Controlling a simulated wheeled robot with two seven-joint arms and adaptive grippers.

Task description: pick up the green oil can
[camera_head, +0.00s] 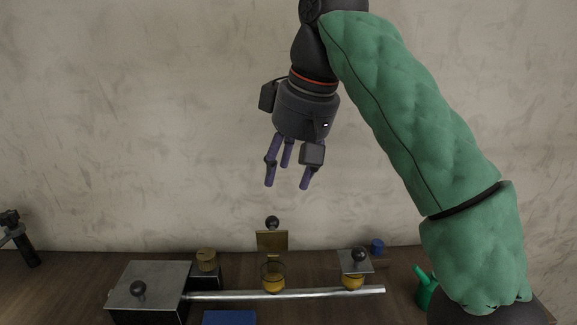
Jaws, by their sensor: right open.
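A green oil can (425,287) stands at the right of the table, with its spout tilted up to the left. My right arm hides much of it. My right gripper (287,182) is open and empty, with its purple fingers pointing down. It is high above the table, in front of the wall, up and to the left of the oil can and well apart from it. My left gripper is not clearly in view.
A metal box (150,275) with a black knob stands left on the wooden table (60,285). A metal rod (300,294) runs across the middle, near two amber cups (273,284) (353,282). A blue block (229,317) lies in front. A dark object (18,240) is at far left.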

